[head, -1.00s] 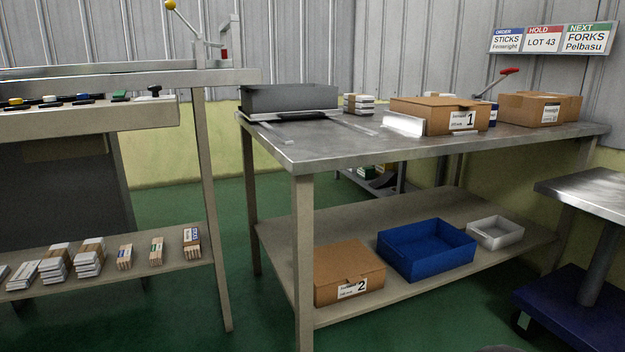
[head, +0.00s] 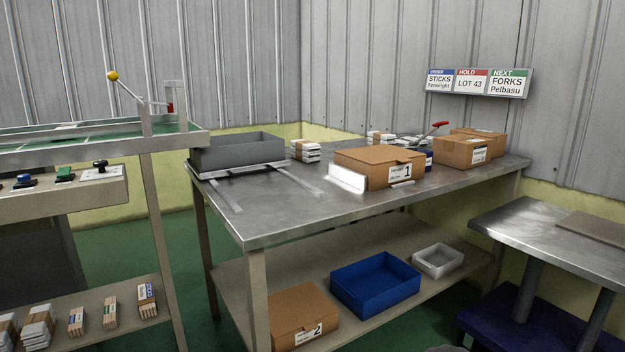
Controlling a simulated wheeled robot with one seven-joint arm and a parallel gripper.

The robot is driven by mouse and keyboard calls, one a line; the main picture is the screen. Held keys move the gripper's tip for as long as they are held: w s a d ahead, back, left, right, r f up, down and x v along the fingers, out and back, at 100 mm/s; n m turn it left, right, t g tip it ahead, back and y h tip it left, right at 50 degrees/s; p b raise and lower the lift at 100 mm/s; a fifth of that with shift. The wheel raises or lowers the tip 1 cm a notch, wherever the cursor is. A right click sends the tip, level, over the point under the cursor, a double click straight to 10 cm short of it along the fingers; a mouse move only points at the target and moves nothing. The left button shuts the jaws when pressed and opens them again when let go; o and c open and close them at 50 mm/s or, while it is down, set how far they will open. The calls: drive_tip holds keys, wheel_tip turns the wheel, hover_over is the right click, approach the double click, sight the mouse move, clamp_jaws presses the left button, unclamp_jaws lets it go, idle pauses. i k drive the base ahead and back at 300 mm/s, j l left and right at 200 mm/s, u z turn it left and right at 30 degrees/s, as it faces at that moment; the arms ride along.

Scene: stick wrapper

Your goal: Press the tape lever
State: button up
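Two levers show in the head view, and I cannot tell for sure which is the tape lever. One is a thin lever with a yellow knob (head: 113,76), raised at an angle above the green-topped bench at the left. The other is a lever with a red handle (head: 434,128), tilted up to the right, behind box 1 on the steel table. Its base is partly hidden by the box; a dark blue body shows beside it. My gripper is not in view.
The steel table (head: 262,222) carries a grey tray (head: 238,152), box 1 (head: 375,167), more cartons (head: 462,152) and white stick bundles (head: 306,152). A blue bin (head: 376,285) and box 2 (head: 300,317) sit on its lower shelf. A cart (head: 560,232) stands at right.

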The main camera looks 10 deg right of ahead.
sight(436, 125)
drive_tip(key=i+j+z, duration=0.15)
drive_tip(key=i+z, duration=0.25)
drive_tip(key=i+j+z, duration=0.2)
drive_tip(key=z, duration=0.15)
drive_tip(key=i+j+z, duration=0.4)
drive_tip(key=k+l, duration=0.05)
